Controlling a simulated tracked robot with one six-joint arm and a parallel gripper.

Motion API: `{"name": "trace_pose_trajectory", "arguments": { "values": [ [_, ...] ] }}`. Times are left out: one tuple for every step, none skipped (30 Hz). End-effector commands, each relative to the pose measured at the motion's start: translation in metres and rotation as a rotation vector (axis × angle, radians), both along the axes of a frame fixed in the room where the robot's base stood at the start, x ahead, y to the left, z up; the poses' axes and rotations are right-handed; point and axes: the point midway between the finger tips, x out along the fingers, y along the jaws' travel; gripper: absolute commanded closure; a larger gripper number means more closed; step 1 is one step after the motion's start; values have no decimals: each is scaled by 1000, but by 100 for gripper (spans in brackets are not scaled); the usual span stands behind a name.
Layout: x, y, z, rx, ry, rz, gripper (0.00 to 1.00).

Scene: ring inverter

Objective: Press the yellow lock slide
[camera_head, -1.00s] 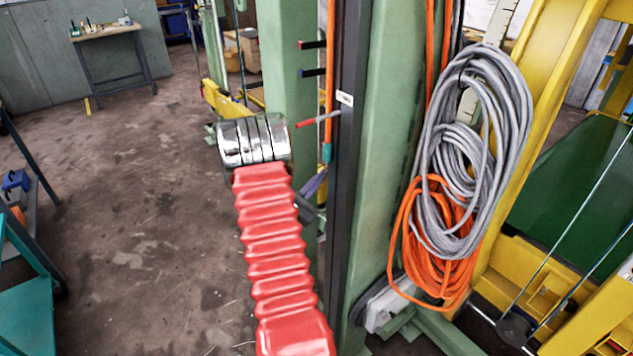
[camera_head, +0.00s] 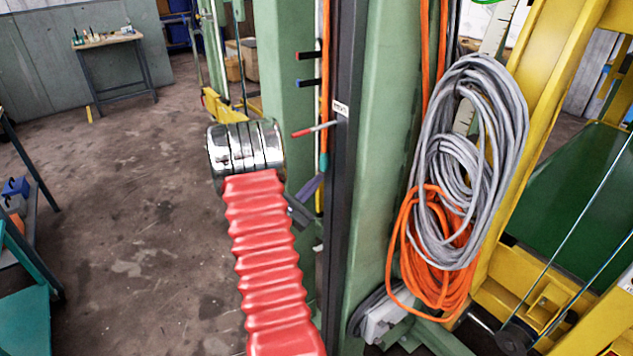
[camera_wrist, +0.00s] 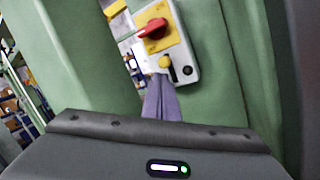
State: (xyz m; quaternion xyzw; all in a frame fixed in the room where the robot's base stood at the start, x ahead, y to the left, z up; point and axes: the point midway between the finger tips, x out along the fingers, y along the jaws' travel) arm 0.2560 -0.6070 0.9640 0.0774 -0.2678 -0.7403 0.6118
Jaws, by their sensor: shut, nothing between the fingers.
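The yellow lock slide (camera_wrist: 165,62) is a small yellow knob on a pale control plate (camera_wrist: 185,45), in the wrist view. A dark slot with a black knob is to its right. Above it is a red rotary handle (camera_wrist: 153,29) on a yellow square. My gripper's purple-grey fingers (camera_wrist: 159,82) are shut and empty, their tips just below the yellow slide in the picture; I cannot tell whether they touch it. The fingers also show in the head view (camera_head: 310,186), beside the green post. The control plate cannot be made out in the head view.
Green posts (camera_head: 378,150) stand close to the right of my arm. Coiled grey cable (camera_head: 497,170) and orange cable (camera_head: 410,225) hang on the nearer post. A red-tipped rod (camera_head: 313,130) juts out near my wrist. Open floor (camera_head: 130,240) lies to the left.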

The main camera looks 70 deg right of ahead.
Motion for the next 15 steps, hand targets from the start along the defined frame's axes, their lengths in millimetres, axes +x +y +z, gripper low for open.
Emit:
{"name": "trace_pose_trajectory", "arguments": {
  "values": [
    [2,0,-5,2,2,1,100],
    [3,0,-8,3,2,2,100],
    [5,0,-12,4,3,2,100],
    [6,0,-15,5,3,3,100],
    [8,-1,-19,4,2,4,100],
    [10,-1,-23,5,2,4,100],
    [11,-1,-27,4,2,5,100],
    [12,-1,-30,5,2,6,100],
    [14,1,-34,6,2,7,100],
    [16,8,-33,5,3,8,100],
    [17,13,-34,5,2,6,100],
    [19,20,-36,6,3,7,100],
    [20,25,-37,5,3,8,100],
    [21,30,-38,5,3,6,100],
    [23,36,-39,5,2,6,100]
  ]
}}
